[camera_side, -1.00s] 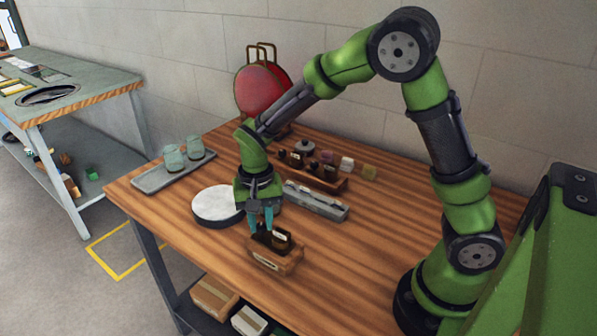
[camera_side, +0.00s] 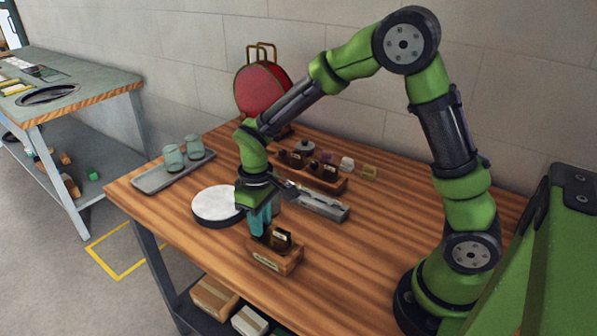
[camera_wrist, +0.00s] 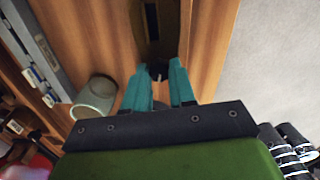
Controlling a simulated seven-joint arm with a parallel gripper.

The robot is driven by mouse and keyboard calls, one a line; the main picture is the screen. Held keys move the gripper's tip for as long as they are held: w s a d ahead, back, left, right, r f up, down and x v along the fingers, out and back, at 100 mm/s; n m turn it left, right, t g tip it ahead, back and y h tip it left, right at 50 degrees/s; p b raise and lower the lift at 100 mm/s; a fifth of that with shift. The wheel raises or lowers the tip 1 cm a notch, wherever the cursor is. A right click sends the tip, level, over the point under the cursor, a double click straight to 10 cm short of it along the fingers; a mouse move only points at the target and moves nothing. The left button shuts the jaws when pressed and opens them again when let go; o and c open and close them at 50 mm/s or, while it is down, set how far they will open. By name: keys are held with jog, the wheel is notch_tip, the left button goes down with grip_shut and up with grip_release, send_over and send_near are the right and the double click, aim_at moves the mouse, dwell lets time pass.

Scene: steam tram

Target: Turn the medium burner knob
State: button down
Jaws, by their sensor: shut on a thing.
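A small wooden box (camera_side: 275,262) with dark upright pieces on top stands near the front edge of the wooden table. My gripper (camera_side: 260,228) points down at the left part of this box, its teal fingers overlapping in the side view. In the wrist view my gripper (camera_wrist: 160,78) is shut on a small dark knob (camera_wrist: 157,70) at the box's near end. The knob is mostly hidden by the fingers, and I cannot read any label showing whether it is the medium one. A second dark piece (camera_side: 282,241) stands just right of the fingers.
A white round disc (camera_side: 215,204) lies left of my gripper. A grey long holder (camera_side: 320,204) and a wooden rack (camera_side: 325,182) are behind. A tray (camera_side: 150,184) with two glasses is at the left. The table's right part is clear.

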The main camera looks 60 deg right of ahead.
jog(key=shift+n, duration=0.6)
jog(key=c, duration=1.2)
grip_release()
notch_tip(320, 180, up, 17)
